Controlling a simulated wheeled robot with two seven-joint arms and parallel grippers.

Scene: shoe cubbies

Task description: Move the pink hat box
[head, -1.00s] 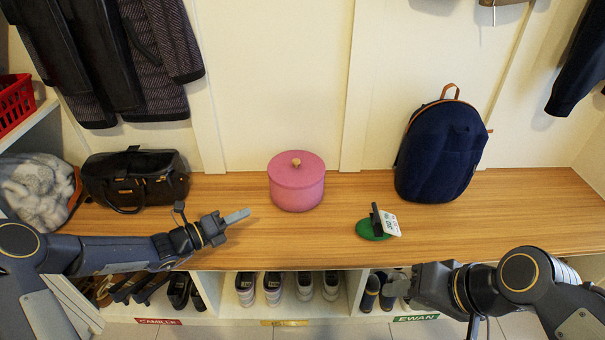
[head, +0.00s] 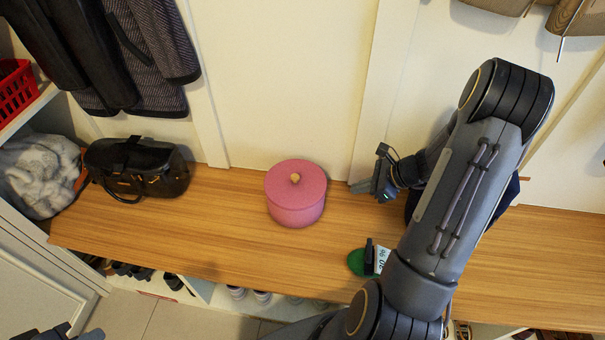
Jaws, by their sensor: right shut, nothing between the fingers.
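The pink hat box (head: 296,195), round with a lid and a small wooden knob, stands upright on the wooden bench top near the wall. My right arm reaches across the right side of the head view. Its gripper (head: 362,187) is shut and empty, to the right of the box, with a clear gap between them.
A green-based stand with a white card (head: 380,260) sits at the bench's front, below my right gripper. My right arm mostly hides the navy backpack (head: 418,203). A black handbag (head: 137,168) stands at left. The bench (head: 220,215) is clear between handbag and box.

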